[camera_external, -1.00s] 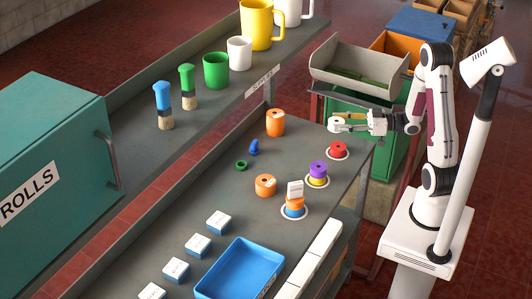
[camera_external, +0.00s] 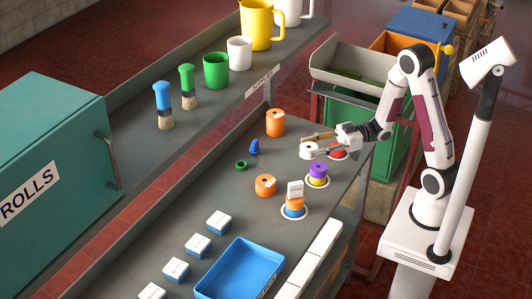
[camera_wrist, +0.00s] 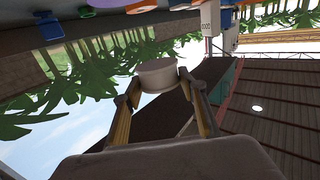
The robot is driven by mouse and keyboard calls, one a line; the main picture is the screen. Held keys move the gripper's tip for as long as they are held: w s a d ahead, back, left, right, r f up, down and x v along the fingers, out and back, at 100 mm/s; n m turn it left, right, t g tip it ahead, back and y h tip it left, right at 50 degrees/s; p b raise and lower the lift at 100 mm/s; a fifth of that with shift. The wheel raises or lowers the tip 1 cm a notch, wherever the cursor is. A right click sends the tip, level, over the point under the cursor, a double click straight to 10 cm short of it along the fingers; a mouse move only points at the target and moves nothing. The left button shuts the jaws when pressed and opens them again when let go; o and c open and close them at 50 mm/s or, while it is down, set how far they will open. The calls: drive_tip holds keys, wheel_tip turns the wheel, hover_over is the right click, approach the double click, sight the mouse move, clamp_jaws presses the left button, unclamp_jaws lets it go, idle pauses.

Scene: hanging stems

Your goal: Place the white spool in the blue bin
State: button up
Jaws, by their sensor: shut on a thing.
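The white spool (camera_external: 308,150) is between the fingertips of my gripper (camera_external: 318,144), which is shut on it. It is held near the table, between the orange spool and the purple one; how far above the surface I cannot tell. In the wrist view the spool (camera_wrist: 157,75) sits between both fingers. The blue bin (camera_external: 240,270) stands at the front of the table, below and left of the gripper in the outside view. Its visible inside is empty.
An orange spool (camera_external: 275,123) stands behind. A purple spool on yellow (camera_external: 318,172), a stack with a white label (camera_external: 294,205) and another orange spool (camera_external: 265,185) stand toward the bin. Small white-topped boxes (camera_external: 198,245) line the left.

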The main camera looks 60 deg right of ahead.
drive_tip(key=s+a+r+n+g+y, duration=0.1)
drive_tip(key=s+a+r, duration=0.15)
drive_tip(key=a, duration=1.25)
drive_tip(key=s+a+r, duration=0.1)
drive_tip(key=s+a, duration=0.3)
drive_tip(key=a, duration=1)
drive_tip(key=s+a+r+n+g+y, duration=0.1)
drive_tip(key=s+a, duration=0.2)
drive_tip(key=a, duration=1.2)
drive_tip(key=w+d+f+m+t+h, duration=0.1)
drive_tip(key=w+d+m+t+h, duration=0.2)
drive_tip(key=w, duration=0.3)
drive_tip(key=shift+d+f+m+t+h, duration=0.3)
drive_tip(key=shift+d+m+t+h, duration=0.1)
drive_tip(key=shift+m+t+h, duration=0.25)
drive_tip(key=shift+w, duration=0.1)
drive_tip(key=shift+f, duration=2.9)
drive_tip(key=shift+c, duration=0.2)
drive_tip(key=shift+f, duration=0.1)
drive_tip(key=shift+f, duration=2)
